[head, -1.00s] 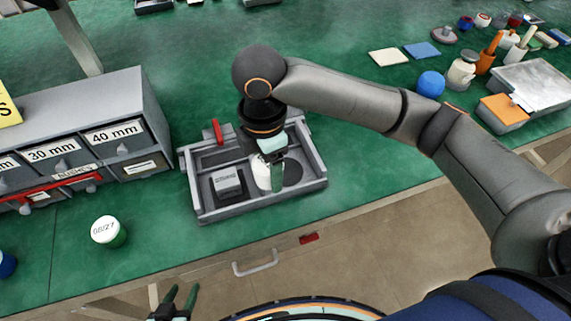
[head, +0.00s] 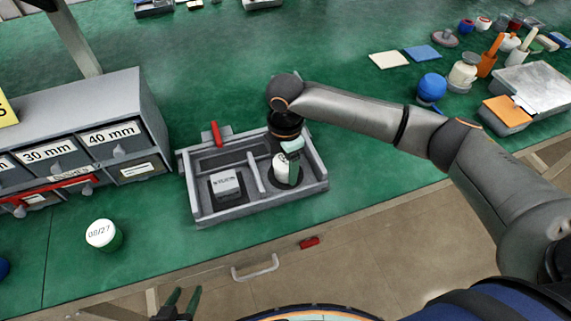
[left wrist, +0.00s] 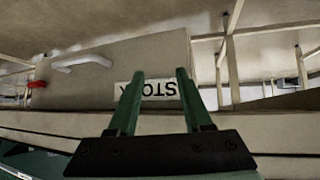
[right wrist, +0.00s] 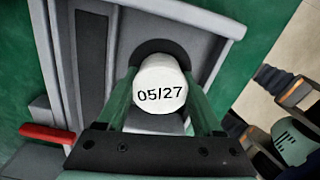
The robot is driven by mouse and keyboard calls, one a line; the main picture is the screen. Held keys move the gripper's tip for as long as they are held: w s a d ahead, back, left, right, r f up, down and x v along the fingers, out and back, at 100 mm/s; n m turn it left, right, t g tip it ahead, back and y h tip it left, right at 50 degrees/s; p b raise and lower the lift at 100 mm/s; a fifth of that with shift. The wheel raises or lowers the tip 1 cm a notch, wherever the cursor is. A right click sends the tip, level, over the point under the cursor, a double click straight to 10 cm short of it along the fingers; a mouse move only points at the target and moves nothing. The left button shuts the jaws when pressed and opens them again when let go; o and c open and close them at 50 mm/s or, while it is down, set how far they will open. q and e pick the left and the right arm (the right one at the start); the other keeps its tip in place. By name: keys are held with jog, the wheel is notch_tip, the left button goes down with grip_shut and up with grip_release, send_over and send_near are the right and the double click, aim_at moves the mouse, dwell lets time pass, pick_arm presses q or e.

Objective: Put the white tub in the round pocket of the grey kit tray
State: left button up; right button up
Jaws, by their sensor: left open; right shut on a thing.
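The white tub (head: 281,166), its lid (right wrist: 160,84) marked 05/27, is held by my right gripper (head: 288,164) over the round pocket (head: 296,178) of the grey kit tray (head: 258,204). My right gripper's fingers also show on both sides of the tub in the right wrist view (right wrist: 160,100). The dark pocket (right wrist: 148,46) shows around the tub's far side. I cannot tell whether its base touches the pocket floor. My left gripper (head: 180,294) is open and empty in front of the bench; its fingers show in the left wrist view (left wrist: 156,78).
A grey box (head: 226,184) sits in the tray's left square pocket, and a red piece (head: 216,133) stands at its back edge. Another white-lidded tub (head: 103,235), marked 08/27, stands on the green bench. A drawer cabinet (head: 130,105) is at left.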

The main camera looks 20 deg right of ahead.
aim_at(285, 162)
jog(key=o, duration=1.4)
jog(key=shift+o, duration=0.2)
notch_tip(285, 162, up, 12)
jog(key=p, duration=0.1)
jog(key=shift+r, duration=0.1)
